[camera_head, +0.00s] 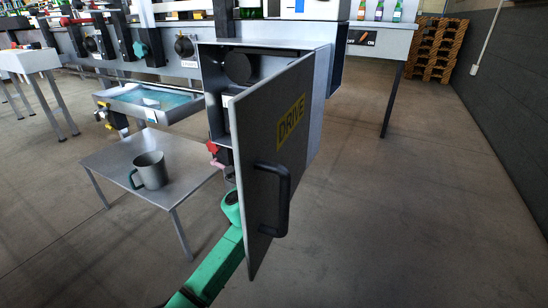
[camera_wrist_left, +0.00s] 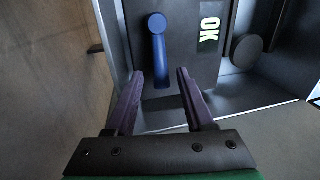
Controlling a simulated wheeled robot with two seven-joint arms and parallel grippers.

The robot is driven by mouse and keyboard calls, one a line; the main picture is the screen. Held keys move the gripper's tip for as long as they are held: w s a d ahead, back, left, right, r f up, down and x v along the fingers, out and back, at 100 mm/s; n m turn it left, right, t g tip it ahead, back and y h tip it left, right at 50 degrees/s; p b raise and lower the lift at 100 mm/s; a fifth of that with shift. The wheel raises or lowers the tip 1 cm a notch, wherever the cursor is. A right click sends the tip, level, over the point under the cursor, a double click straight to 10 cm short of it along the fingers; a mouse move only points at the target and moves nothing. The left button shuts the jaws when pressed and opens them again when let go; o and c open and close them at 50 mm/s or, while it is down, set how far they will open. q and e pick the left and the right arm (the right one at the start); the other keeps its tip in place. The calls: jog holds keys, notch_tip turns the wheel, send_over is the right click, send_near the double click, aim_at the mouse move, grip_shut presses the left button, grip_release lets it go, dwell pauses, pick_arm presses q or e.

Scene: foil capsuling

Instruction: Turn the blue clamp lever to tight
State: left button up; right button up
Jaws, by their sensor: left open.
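The blue clamp lever (camera_wrist_left: 159,48) shows in the left wrist view on a dark panel, its round pivot at the top and its handle pointing down the picture. My left gripper (camera_wrist_left: 160,76) is open, its two purple fingers on either side of the handle's lower end. A gap shows beside each finger, so it does not grip the handle. In the head view my green left arm (camera_head: 215,262) reaches up behind the open DRIVE door (camera_head: 265,165), which hides the lever and most of the gripper. My right gripper is not in view.
A grey mug (camera_head: 152,172) stands on a low table (camera_head: 115,160). The floor at right is clear.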

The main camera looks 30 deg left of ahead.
pick_arm(q)
jog(key=s+f, duration=0.2)
jog(key=s, duration=1.2)
jog(key=shift+d+f, duration=0.2)
jog(key=shift+f, duration=0.2)
